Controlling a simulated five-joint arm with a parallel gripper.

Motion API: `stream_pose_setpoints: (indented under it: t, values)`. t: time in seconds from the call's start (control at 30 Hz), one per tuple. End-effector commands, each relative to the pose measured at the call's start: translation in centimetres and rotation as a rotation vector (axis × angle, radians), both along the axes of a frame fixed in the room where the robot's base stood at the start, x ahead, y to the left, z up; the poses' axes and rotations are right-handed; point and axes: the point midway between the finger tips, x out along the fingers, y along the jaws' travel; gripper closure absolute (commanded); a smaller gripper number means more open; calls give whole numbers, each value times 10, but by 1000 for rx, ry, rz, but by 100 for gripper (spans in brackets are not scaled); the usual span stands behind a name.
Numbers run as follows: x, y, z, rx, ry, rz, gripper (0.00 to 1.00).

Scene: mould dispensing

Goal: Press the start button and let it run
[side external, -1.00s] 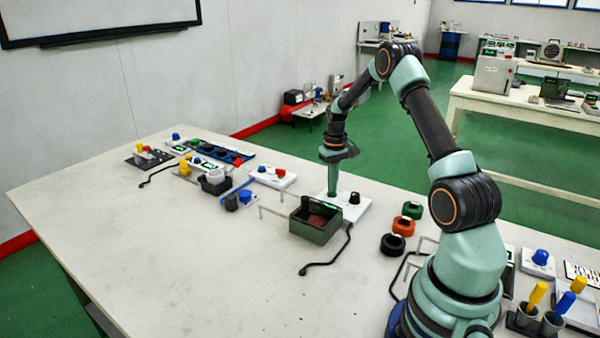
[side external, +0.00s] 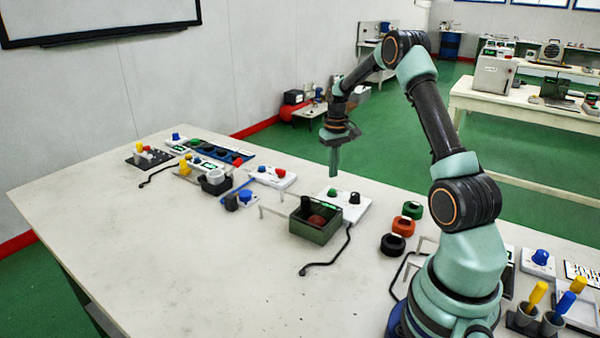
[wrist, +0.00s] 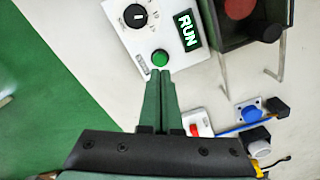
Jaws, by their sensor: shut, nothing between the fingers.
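A white control panel (side external: 366,209) stands on the bench. It carries a green button (side external: 333,191), a black knob (side external: 354,198) and a display. In the wrist view, the green button (wrist: 160,57) sits beside the knob (wrist: 135,15), and the lit green display (wrist: 187,31) reads RUN.
A dark green open box (side external: 313,232) with a reddish round thing inside stands in front of the panel. Black, orange and green rings (side external: 397,243) lie to the right. Several small devices stand to the left.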

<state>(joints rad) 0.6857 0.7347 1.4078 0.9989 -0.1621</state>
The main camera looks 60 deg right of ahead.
Motion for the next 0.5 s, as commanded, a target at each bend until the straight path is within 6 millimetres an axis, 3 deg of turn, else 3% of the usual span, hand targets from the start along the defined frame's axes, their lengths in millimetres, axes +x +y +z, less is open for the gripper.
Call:
stream_pose_setpoints:
  t: [0.5]
  values:
    - [0, 0, 38, -1, -2, 0, 100]
